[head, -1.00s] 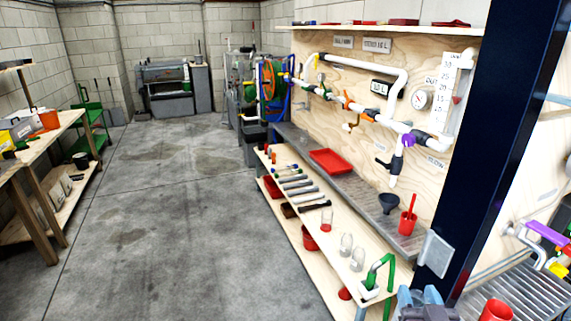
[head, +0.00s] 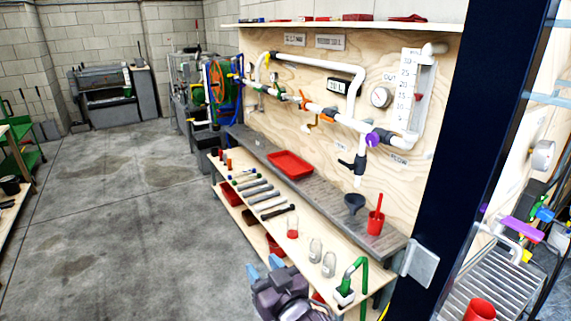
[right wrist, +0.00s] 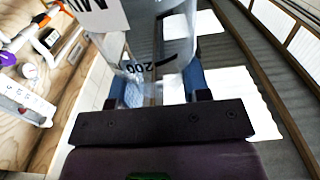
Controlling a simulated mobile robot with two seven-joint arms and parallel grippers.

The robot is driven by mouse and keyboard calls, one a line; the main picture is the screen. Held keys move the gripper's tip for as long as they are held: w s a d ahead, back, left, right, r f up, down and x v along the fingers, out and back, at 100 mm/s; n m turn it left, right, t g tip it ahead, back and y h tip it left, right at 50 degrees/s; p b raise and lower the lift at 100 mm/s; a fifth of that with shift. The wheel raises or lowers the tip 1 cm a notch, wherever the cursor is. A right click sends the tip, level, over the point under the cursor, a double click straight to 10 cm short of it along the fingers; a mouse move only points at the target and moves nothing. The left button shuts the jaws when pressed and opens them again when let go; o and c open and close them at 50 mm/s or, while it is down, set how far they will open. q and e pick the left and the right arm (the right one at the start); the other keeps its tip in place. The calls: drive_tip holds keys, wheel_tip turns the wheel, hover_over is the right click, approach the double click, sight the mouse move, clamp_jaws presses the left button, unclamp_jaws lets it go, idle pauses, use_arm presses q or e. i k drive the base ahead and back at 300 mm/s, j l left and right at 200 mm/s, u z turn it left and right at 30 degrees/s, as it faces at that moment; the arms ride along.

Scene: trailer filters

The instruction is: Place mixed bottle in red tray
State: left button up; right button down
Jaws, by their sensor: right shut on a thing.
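The red tray (head: 290,164) lies empty on the grey upper ledge of the bench, against the plywood wall. My right gripper (head: 264,266) is low in the head view, in front of the bench's lower shelf and well short of the tray. In the right wrist view its blue fingers (right wrist: 163,85) are shut on a clear bottle (right wrist: 135,62) with a "200" mark and a white label with black letters. The held bottle is hard to make out in the head view, and its contents are unclear. My left gripper is out of view.
The lower shelf (head: 350,290) holds clear jars (head: 315,248), a jar with red in it (head: 292,228), and a row of tools. A dark funnel (head: 354,202) and a red cup (head: 376,222) stand right of the tray. A dark post (head: 470,150) rises at right.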

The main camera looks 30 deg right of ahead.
sight(291, 172)
drive_tip(key=i+l, duration=0.2)
drive_tip(key=i, duration=0.25)
drive_tip(key=i+l, duration=0.25)
drive_tip(key=i, duration=0.2)
drive_tip(key=i+l, duration=0.1)
drive_tip(key=i, duration=1)
drive_tip(key=i+l, duration=0.1)
drive_tip(key=i, duration=0.95)
drive_tip(key=i+z, duration=0.35)
drive_tip(key=i+j+z, duration=0.1)
drive_tip(key=i+z, duration=0.25)
drive_tip(key=k+z, duration=0.1)
drive_tip(key=z, duration=1.05)
